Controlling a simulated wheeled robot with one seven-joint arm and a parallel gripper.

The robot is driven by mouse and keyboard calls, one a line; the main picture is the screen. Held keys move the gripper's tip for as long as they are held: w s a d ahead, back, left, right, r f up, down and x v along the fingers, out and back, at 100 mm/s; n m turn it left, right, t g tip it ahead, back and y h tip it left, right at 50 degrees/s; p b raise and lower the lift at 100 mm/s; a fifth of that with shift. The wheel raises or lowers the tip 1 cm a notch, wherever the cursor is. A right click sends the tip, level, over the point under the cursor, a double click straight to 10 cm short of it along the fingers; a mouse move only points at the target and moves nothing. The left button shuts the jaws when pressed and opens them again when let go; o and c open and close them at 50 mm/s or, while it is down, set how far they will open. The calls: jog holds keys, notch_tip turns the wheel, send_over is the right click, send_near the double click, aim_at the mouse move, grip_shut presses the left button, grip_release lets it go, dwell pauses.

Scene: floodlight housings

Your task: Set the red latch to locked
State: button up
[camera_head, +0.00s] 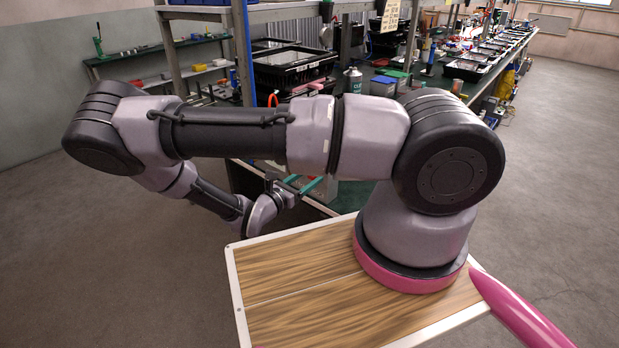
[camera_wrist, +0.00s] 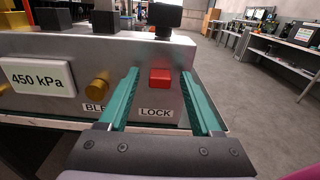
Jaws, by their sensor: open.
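The red latch (camera_wrist: 159,78) is a small red block on the front of a grey metal panel (camera_wrist: 215,62) in the wrist view. A white label reading "LOCK" (camera_wrist: 156,113) sits just below it. My gripper (camera_wrist: 160,82) is open, its two green fingers reaching toward the panel on either side of the latch, with nothing held between them. I cannot tell whether the fingers touch the panel. In the head view my gripper (camera_head: 308,186) shows its green fingers beside the workbench; my arm hides the latch there.
A brass knob (camera_wrist: 97,89) and a "450 kPa" display (camera_wrist: 38,78) are left of the latch. A black knob (camera_wrist: 165,17) stands on top of the panel. Black housings (camera_head: 290,68) sit on the bench behind my arm. Open floor (camera_head: 560,200) lies to the right.

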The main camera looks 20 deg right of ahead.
jog(key=shift+w+d, duration=0.2)
jog(key=shift+d, duration=0.2)
grip_shut()
dwell(1.2)
